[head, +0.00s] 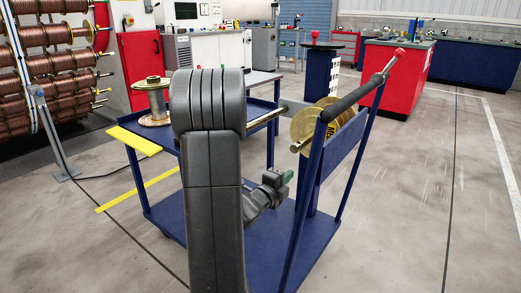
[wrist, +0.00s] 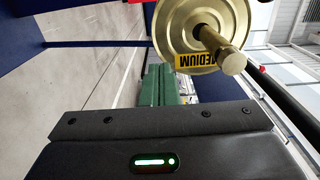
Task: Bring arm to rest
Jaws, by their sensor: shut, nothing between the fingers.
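My gripper (head: 288,177) hangs low at the blue cart in the head view, partly behind my own dark arm. In the wrist view its green fingers (wrist: 160,86) are shut together with nothing between them. A brass spool (head: 304,128) sits on a metal rod at the cart's right side. It also shows in the wrist view (wrist: 175,28), with a yellow "MEDIUM" label, beyond the fingertips. I see no contact between my gripper and the spool.
The blue cart (head: 322,228) has posts and a handle bar close to my arm. Another spool (head: 154,103) stands on its upper left. A rack of copper spools (head: 48,62) is at the far left. Open floor (head: 430,220) lies on the right.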

